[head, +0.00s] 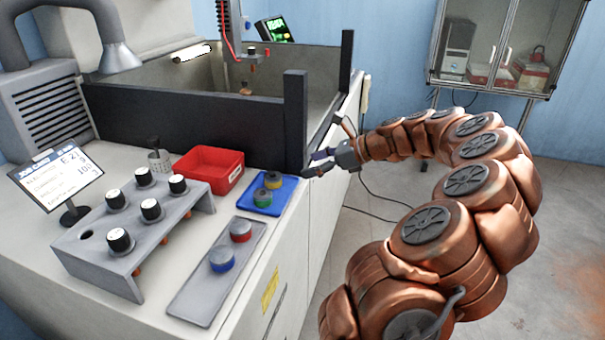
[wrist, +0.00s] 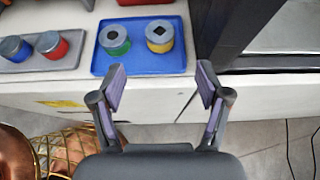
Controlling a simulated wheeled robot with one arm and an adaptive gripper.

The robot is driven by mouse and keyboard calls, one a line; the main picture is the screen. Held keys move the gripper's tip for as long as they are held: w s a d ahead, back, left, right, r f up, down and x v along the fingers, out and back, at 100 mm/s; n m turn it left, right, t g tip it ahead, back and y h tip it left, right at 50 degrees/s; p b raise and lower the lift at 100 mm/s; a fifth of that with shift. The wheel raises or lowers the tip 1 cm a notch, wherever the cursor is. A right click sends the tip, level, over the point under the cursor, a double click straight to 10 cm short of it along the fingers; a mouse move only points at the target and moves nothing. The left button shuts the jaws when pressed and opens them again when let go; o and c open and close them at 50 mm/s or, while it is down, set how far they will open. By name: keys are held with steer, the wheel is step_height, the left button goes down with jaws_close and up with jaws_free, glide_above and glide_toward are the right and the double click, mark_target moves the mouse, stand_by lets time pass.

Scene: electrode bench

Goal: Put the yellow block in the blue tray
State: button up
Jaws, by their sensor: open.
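The yellow block (wrist: 160,46), a short round piece with a dark square on its grey top, stands in the blue tray (wrist: 140,66), on the right side in the wrist view. A green block (wrist: 115,49) stands beside it in the same tray. In the head view the blue tray (head: 286,189) sits near the bench edge, with the yellow block (head: 273,181) behind the green block (head: 262,199). My gripper (wrist: 161,88) is open and empty, apart from both blocks. In the head view my gripper (head: 314,163) is beyond the bench edge, right of the tray.
A grey tray (head: 200,301) holds a red block (head: 240,231) and a blue block (head: 222,260). A red bin (head: 208,171) and a grey rack (head: 125,270) with several black-capped pieces stand left. A dark post (head: 295,125) of the tank rises close to my gripper.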

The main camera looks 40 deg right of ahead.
steer(key=shift+s+d+r, duration=0.1)
